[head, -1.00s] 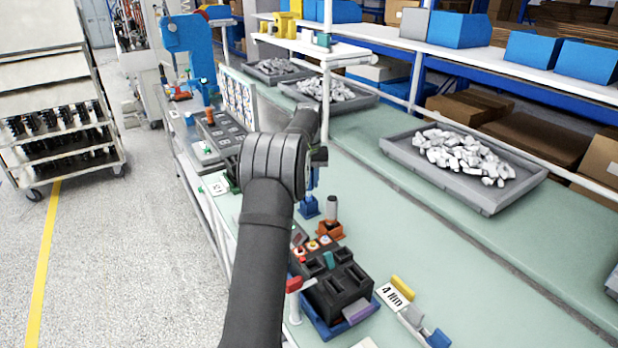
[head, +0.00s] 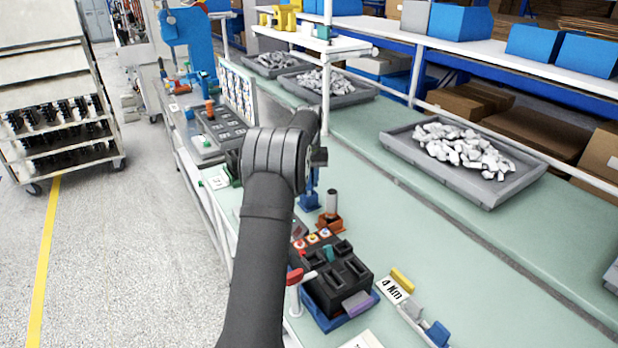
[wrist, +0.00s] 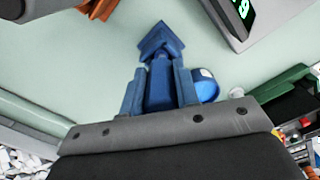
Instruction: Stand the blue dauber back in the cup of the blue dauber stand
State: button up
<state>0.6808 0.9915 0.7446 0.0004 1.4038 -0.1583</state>
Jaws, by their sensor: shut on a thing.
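The blue dauber (wrist: 159,86) is upright between the two blue fingers of my gripper (wrist: 160,92) in the wrist view. My gripper is shut on it. The blue dauber stand (wrist: 160,42) shows just past the dauber's end, lined up with it. In the head view the blue stand (head: 309,202) sits on the green bench, directly below my gripper (head: 313,181), which my arm partly hides. The dauber's lower end and the stand's cup overlap in both views, so I cannot tell whether the dauber is inside the cup.
An orange stand with a dark dauber (head: 331,212) is close beside the blue stand. A black block in a blue tray (head: 338,278) lies nearer. A rounded blue thing (wrist: 205,86) is beside my right finger.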

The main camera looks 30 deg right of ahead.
jog(key=shift+f, duration=0.7)
jog(key=o, duration=1.1)
jog(key=shift+c, duration=0.2)
notch_tip(320, 180, up, 17)
jog(key=shift+r, duration=0.2)
notch_tip(320, 180, down, 18)
jog(key=shift+r, duration=0.5)
